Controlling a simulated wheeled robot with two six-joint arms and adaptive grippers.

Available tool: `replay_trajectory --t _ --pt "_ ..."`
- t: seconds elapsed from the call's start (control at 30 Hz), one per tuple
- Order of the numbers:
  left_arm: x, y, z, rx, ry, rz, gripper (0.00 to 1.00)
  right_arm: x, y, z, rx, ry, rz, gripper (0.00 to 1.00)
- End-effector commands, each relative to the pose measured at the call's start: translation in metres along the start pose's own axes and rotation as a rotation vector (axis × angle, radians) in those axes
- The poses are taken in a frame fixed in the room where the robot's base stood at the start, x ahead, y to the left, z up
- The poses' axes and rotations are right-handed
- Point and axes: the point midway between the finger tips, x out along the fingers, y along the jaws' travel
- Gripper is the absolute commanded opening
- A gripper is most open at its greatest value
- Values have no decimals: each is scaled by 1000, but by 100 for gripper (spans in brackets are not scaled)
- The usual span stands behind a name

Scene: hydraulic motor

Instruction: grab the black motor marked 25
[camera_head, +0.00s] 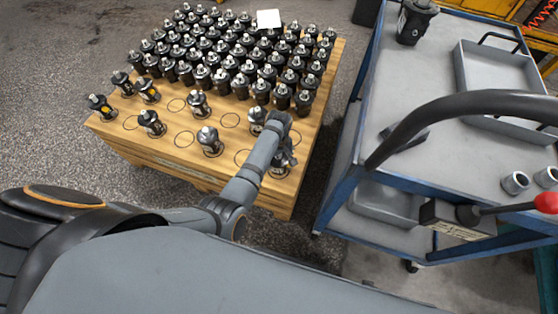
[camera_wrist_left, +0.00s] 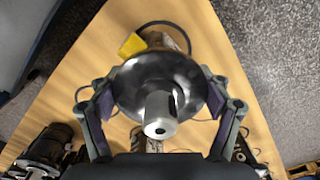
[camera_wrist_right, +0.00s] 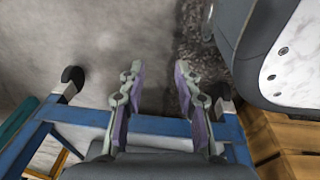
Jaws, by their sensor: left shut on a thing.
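A motor (camera_wrist_left: 150,82) with a dark round flange and a bright metal shaft stands between the fingers of my left gripper (camera_wrist_left: 160,100), which is shut on it. A yellow tag (camera_wrist_left: 132,45) shows beside its body. In the head view my left gripper (camera_head: 284,145) is at the near right corner of the pallet, and the motor (camera_head: 279,168) is partly hidden under it. The motor seems to stand on the wood. No number can be read. My right gripper (camera_wrist_right: 165,80) is open and empty in the right wrist view; it is not visible in the head view.
The wooden pallet (camera_head: 180,140) carries several rows of black motors (camera_head: 230,50), with a few scattered nearer. A blue-framed grey cart (camera_head: 440,75) stands to the right, holding a black motor (camera_head: 415,22), a grey tray (camera_head: 500,90) and metal cylinders (camera_head: 516,182). Floor shows between them.

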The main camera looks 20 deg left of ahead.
Motion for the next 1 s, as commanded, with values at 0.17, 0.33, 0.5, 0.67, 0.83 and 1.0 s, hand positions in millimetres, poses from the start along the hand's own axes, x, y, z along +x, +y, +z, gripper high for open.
replay_trajectory --t 0.17,0.33,0.5,0.67,0.83,1.0 --pt "-10 1 -1 -1 3 2 14 -3 -1 9 1 -3 -2 33" --pt "-28 1 -2 0 3 3 14 -10 -1 40 0 -19 -2 33" --pt "-60 2 -2 0 4 3 14 -38 1 69 -2 -28 -3 33" --pt "-84 1 -1 0 3 2 14 -64 3 69 -2 -26 -2 33" --pt "-98 2 -1 0 3 3 14 -81 5 68 -2 -27 -2 33" --pt "-102 2 -2 0 3 3 14 -87 5 67 -2 -28 -2 33"
